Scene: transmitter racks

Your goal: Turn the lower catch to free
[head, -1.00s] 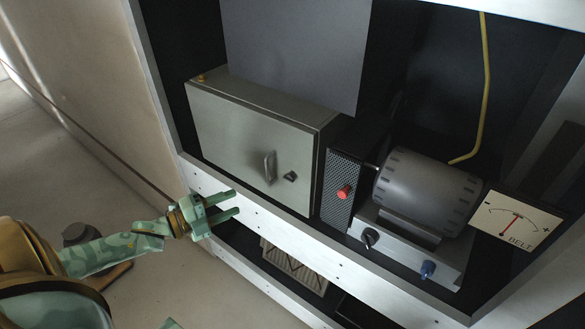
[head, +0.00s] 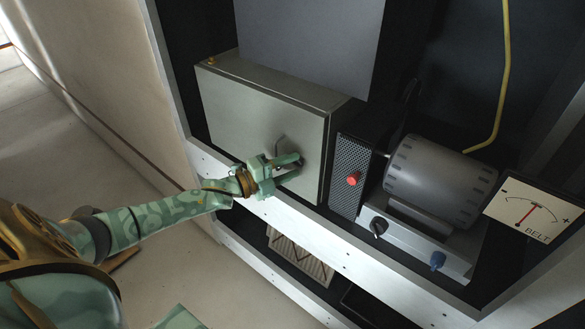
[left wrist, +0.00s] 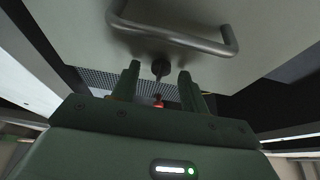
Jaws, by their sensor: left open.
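A grey metal cabinet (head: 240,110) stands at the left in the rack. Its door carries a bent bar handle (head: 281,142), which also shows large in the left wrist view (left wrist: 180,40). A small dark catch (left wrist: 160,67) sits below the handle there; in the head view my gripper mostly hides it. My left gripper (head: 296,167) is open in front of the door. In the left wrist view its fingers (left wrist: 158,74) stand on either side of the catch; I cannot tell whether they touch it. My right gripper is not in view.
Right of the cabinet stand a perforated black panel with a red knob (head: 353,179) and a dark motor (head: 440,180) on a grey base. A belt gauge (head: 532,211) is at the far right. The pale rack rail (head: 320,237) runs below the cabinet.

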